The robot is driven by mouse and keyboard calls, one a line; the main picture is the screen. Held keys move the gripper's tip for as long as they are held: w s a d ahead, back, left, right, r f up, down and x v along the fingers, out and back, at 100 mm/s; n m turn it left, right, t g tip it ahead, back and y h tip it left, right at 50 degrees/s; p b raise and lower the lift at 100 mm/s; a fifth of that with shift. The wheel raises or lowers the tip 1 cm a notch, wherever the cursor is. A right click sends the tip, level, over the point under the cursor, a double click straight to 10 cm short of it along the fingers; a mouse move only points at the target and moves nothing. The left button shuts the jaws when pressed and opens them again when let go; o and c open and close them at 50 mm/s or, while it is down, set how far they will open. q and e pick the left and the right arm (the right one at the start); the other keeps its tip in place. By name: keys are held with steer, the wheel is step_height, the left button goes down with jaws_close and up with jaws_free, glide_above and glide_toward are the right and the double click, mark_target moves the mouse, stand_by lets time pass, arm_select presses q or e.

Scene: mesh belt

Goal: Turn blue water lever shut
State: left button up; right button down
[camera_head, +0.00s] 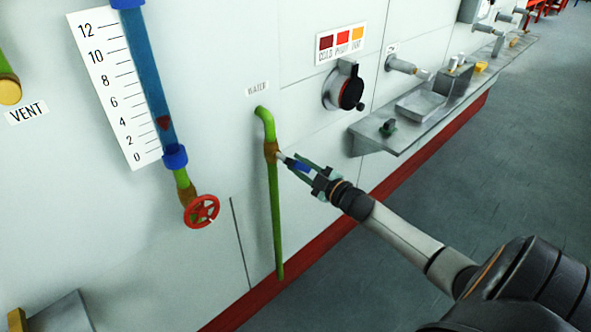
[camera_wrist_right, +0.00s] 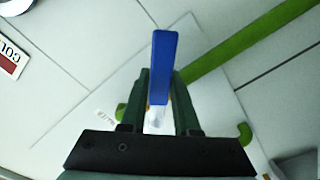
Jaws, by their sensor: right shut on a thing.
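The blue water lever (camera_wrist_right: 163,68) stands between the two fingers of my right gripper (camera_wrist_right: 160,85) in the right wrist view. In the head view the lever (camera_head: 302,167) shows as a small blue piece between the fingers of my right gripper (camera_head: 296,164), which is shut on it. The lever sits on the brass valve (camera_head: 271,151) of the green water pipe (camera_head: 275,215), below the WATER label (camera_head: 257,88). In the head view it appears to stick out from the valve, away from the pipe. My left gripper is not in view.
A red handwheel (camera_head: 202,211) sits below the blue gauge tube (camera_head: 150,75) at left. A round black dial (camera_head: 350,93) is on the wall above right. A grey shelf (camera_head: 420,135) with several items juts out at right. The floor at right is clear.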

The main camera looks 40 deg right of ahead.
steer(key=r+n, duration=0.1)
steer(key=n, duration=0.1)
steer(key=d+n, duration=0.1)
steer(key=shift+r+n, duration=0.35)
steer(key=shift+n, duration=0.05)
steer(key=shift+d+r+n+p, duration=0.2)
steer(key=shift+r+n, duration=0.35)
steer(key=shift+n, duration=0.55)
steer(key=shift+d+r+n+p, duration=0.15)
steer(key=shift+r+n, duration=0.35)
steer(key=shift+n, duration=0.6)
steer(key=c, duration=0.6)
jaws_free()
steer(key=shift+c, duration=0.2)
steer(key=s, duration=1.2)
steer(key=shift+s+d, duration=0.2)
steer(key=shift+d, duration=0.2)
